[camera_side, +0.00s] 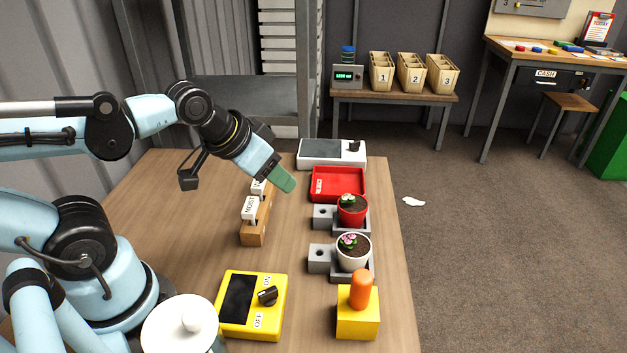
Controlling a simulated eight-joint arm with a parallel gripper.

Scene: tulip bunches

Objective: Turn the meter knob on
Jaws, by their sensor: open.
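The yellow meter (226,325) lies on the near part of the wooden table, with a dark, blank screen. Its black knob (267,296) sits at the right of the screen, between two small white labels. The lettering is small and turned; the lower one seems to read OFF. The knob's exact pointing direction is hard to tell. My gripper (287,182) has green fingertips and is open and empty. It is over the far middle of the table, well beyond the meter, above and right of the wooden sign holder.
A wooden holder (254,238) carries white signs. A red tray (337,196), a red pot (352,216), a white pot (353,260) and a yellow block with an orange handle (361,290) line the right side. A white device (322,163) stands at the far end. A white lidded object (180,330) is left of the meter.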

